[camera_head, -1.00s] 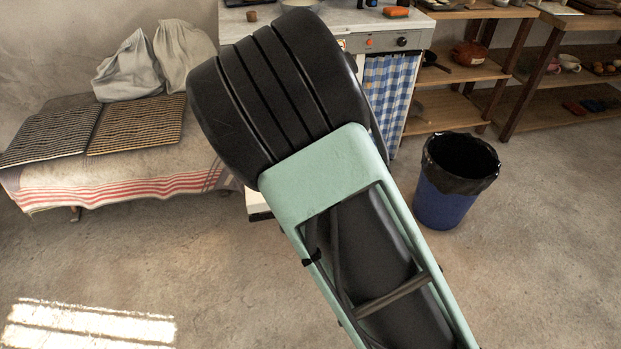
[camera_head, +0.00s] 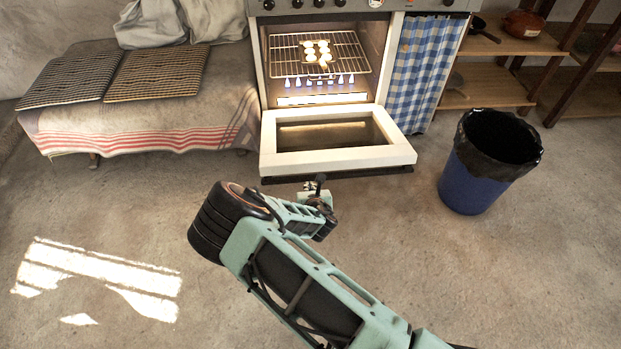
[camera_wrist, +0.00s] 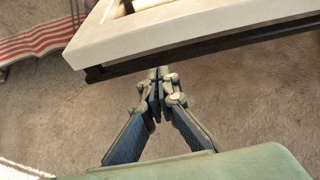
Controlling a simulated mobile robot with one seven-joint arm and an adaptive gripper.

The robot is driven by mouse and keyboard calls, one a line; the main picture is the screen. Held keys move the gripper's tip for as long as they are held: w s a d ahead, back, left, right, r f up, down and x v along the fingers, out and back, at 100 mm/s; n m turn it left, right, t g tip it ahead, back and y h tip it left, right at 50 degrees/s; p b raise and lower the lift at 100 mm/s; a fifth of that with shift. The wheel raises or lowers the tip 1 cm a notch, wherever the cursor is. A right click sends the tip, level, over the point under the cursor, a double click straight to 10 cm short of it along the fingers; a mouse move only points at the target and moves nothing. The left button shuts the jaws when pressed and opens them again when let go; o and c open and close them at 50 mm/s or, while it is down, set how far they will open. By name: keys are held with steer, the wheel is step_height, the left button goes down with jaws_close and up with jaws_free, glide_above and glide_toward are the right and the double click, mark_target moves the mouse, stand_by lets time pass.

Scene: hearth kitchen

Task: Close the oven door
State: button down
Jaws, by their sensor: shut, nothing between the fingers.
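The oven (camera_head: 318,60) stands at the back with its lit inside showing. Its white-framed door (camera_head: 335,155) is folded down, fully open, with a dark glass panel in the middle. My gripper (camera_head: 318,184) is low in front of the door's front edge, apart from it as far as I can tell. In the wrist view the fingers of my gripper (camera_wrist: 158,75) are shut with nothing between them, and their tips lie just short of the dark lower edge of the oven door (camera_wrist: 190,28).
A rack (camera_head: 318,58) with several small pale pieces is inside the oven. A blue bin (camera_head: 468,180) with a black liner stands at right. A bench (camera_head: 150,125) with a striped cloth is at left. A checked curtain (camera_head: 424,70) hangs beside the oven. The floor in front is clear.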

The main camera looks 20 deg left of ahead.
mark_target(308, 179)
steer(key=b+x, duration=0.3)
steer(key=x, duration=0.5)
steer(key=shift+w+f, duration=0.15)
steer(key=shift+f, duration=0.05)
steer(key=shift+w+a+f, duration=0.25)
steer(key=shift+w+a, duration=0.05)
steer(key=shift+w, duration=0.15)
